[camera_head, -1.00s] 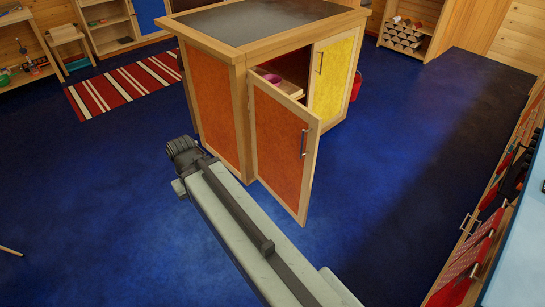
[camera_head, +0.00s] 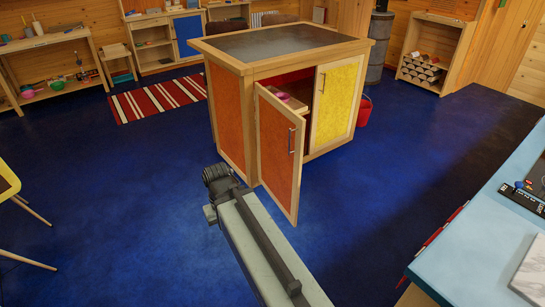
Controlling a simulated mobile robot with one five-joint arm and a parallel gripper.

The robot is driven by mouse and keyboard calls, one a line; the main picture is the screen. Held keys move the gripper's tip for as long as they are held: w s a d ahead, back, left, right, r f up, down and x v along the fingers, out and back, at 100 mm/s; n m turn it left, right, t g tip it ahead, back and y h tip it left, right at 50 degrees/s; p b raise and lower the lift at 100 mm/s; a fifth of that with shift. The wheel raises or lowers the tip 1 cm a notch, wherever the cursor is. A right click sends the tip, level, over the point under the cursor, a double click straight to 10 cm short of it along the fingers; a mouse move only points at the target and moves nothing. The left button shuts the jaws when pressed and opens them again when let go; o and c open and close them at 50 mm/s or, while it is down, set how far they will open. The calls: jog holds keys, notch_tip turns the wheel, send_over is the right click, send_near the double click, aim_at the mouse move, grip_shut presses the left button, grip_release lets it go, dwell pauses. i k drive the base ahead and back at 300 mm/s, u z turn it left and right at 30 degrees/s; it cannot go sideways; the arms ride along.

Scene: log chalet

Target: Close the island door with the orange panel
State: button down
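The island (camera_head: 276,42) with a dark top stands in the middle of the view. Its door with the orange panel (camera_head: 273,142) is hinged at the left and stands ajar, swung out towards me. A metal handle (camera_head: 291,141) is near its right edge. Through the gap the dim interior shows a pinkish item. The door with the yellow panel (camera_head: 335,101) beside it is shut. My gripper (camera_head: 218,178) is at the end of my arm, in front of the island's left corner and left of the orange door. Its fingers are too small and hidden to read.
Blue floor is open in front and to the right of the island. A red bucket (camera_head: 364,111) stands behind its right side. A blue-topped counter (camera_head: 497,222) is at the right. A yellow chair (camera_head: 7,181) is at the left edge.

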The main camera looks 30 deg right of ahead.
aim_at(280, 131)
jog(key=z, duration=0.8)
jog(key=i, duration=1.7)
jog(key=u, duration=0.05)
jog(key=k, duration=0.55)
jog(key=u, duration=0.7)
jog(key=i, duration=0.45)
jog(key=u, duration=1.8)
